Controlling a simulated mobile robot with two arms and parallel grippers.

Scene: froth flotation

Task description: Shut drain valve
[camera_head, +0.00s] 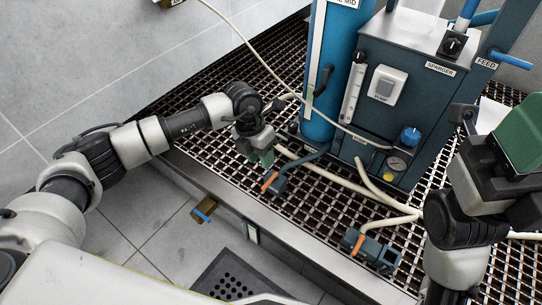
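A small brass valve with a blue lever (204,210) sits on the front side of the grated platform, above the floor. It appears to be the drain valve; no readable label confirms this. Its lever is tilted. My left gripper (264,157), with green fingertips, hangs over the grating, up and right of this valve and apart from it. The fingertips look close together, but their gap cannot be made out. My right gripper (518,140) is at the right edge, near the camera, with a large green pad; its opening is hidden.
A blue column (327,75) and a blue-grey cabinet (405,85) with knobs and a gauge stand on the grating (200,155). Pale hoses and two orange-ended fittings (275,180) (371,250) lie near its front. A dark floor drain (230,276) is below. Floor left of the valve is clear.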

